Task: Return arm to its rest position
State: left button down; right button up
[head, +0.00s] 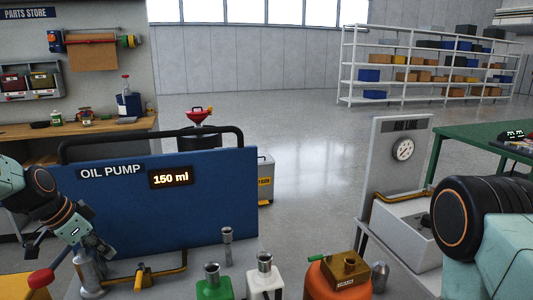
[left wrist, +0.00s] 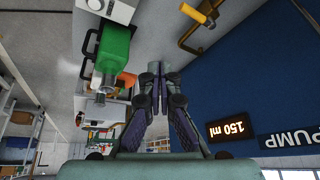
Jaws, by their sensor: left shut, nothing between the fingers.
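My left gripper (head: 98,248) is in the lower left of the head view, in front of the blue oil pump panel (head: 205,215). In the left wrist view its fingers (left wrist: 157,72) are together with nothing between them.
A red-knobbed lever (head: 42,281), a brass tap (head: 140,275), a green container (head: 212,284), a white container (head: 264,279) and an orange can (head: 338,279) stand close by. A gauge panel (head: 403,149) and a green table (head: 480,145) are at right. Open floor lies beyond.

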pick_arm(q)
jog(key=s+d+f+n+b, duration=0.1)
jog(key=s+d+f+n, duration=0.2)
jog(key=f, duration=0.2)
jog(key=s+d+f+n+y+b, duration=0.1)
jog(key=s+d+f+n, duration=0.1)
jog(key=f, duration=0.4)
jog(key=s+d+f+n+t+b, duration=0.1)
jog(key=s+d+f+n+b, duration=0.1)
jog(key=d+f, duration=0.4)
jog(key=shift+s+d+f+n+y, duration=0.1)
jog(key=shift+s+f+n+y, duration=0.1)
jog(key=shift+s+n, duration=0.25)
jog(key=shift+s+d+f+n+y, duration=0.1)
jog(key=shift+s+n+y, duration=0.1)
jog(key=shift+s+n, duration=0.25)
jog(key=s+d+f+g+b, duration=0.1)
jog(key=s+d+f+b, duration=0.1)
jog(key=s+f, duration=0.3)
jog(key=s+d+f+g+b, duration=0.1)
jog(key=s+f, duration=0.4)
jog(key=s, duration=0.9)
jog(key=s+d+f+g+y+b, duration=0.1)
jog(key=s+d+f+g+b, duration=0.1)
jog(key=s+f, duration=0.4)
jog(key=s+g+b, duration=0.1)
jog(key=s, duration=0.3)
jog(key=shift+d+m, duration=0.3)
jog(key=shift+w, duration=0.1)
